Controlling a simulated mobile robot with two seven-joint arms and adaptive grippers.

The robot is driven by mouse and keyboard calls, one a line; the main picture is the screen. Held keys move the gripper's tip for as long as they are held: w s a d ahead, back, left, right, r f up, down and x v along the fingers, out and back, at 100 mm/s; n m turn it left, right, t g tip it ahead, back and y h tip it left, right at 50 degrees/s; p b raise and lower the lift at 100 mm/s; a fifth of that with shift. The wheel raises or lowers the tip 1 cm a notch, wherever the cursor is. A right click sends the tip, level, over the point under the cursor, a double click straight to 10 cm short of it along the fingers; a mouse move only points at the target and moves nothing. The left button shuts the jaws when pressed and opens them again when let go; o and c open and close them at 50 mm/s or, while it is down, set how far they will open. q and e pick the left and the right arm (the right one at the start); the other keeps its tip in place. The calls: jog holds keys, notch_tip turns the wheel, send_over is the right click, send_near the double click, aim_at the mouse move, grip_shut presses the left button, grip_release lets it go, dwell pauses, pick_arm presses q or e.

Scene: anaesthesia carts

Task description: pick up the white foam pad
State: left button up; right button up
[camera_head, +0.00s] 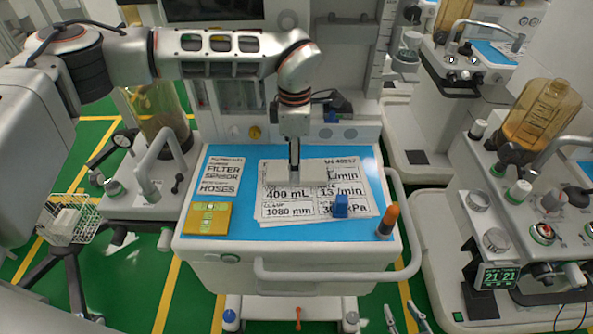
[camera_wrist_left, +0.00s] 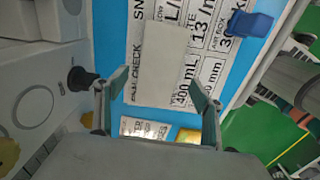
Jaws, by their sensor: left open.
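The white foam pad (camera_head: 308,174) is a pale flat block lying on printed paper sheets (camera_head: 270,208) on the blue cart top. In the left wrist view the pad (camera_wrist_left: 157,62) is a plain off-white rectangle ahead of the fingers. My left gripper (camera_head: 294,160) points down over the pad in the head view and partly hides it. In the left wrist view its teal fingers (camera_wrist_left: 160,84) are spread apart, with nothing gripped between them. Whether the fingertips touch the pad cannot be told. My right gripper (camera_head: 405,318) is open and empty at the bottom edge, below the cart handle.
On the blue top (camera_head: 222,150) are a yellow block (camera_head: 207,218), a small blue object (camera_head: 340,205) and an orange-tipped cylinder (camera_head: 388,220). A label sheet (camera_head: 221,176) lies at the back left. A white handle rail (camera_head: 330,275) runs along the front. Another cart stands right.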

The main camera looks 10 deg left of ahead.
pick_arm(q)
jog(key=shift+w+f, duration=0.1)
jog(key=shift+f, duration=1.45)
jog(key=shift+c, duration=0.4)
jog(key=c, duration=0.9)
jog(key=shift+r, duration=0.1)
